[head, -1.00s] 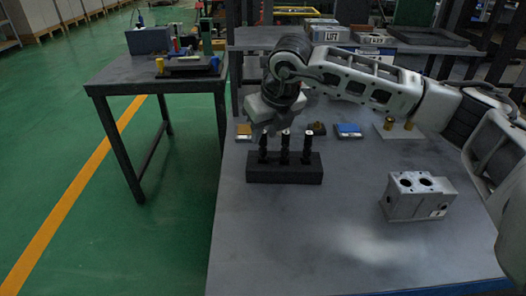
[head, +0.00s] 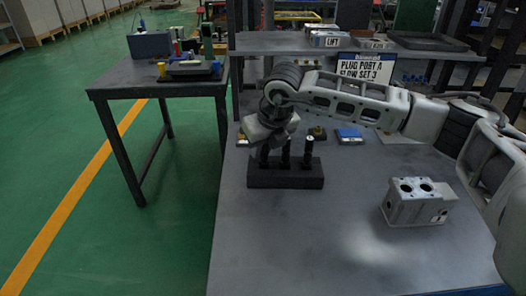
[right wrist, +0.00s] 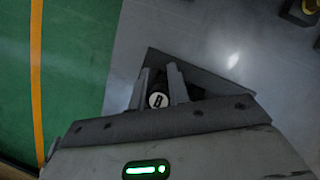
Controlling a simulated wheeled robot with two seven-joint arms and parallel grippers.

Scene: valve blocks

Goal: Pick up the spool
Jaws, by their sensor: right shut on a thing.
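Several dark spools stand in a black rack (head: 290,181) on the grey table. The right-hand spool (head: 308,152) stands clear, with a pale top. The tops of the other two are hidden behind my right gripper (head: 270,146), which is down at the rack's left part. In the right wrist view, my right gripper (right wrist: 159,90) has its two fingers on either side of a spool (right wrist: 157,100) with a white cap and a dark mark like a letter. It is shut on that spool, which appears to be still in the rack. My left gripper is not in view.
A grey valve block (head: 415,203) with two dark bores stands at the table's right. Small blue (head: 348,136) and yellow-brown (head: 317,133) items lie behind the rack. A sign (head: 365,68) stands behind. The table's front is clear.

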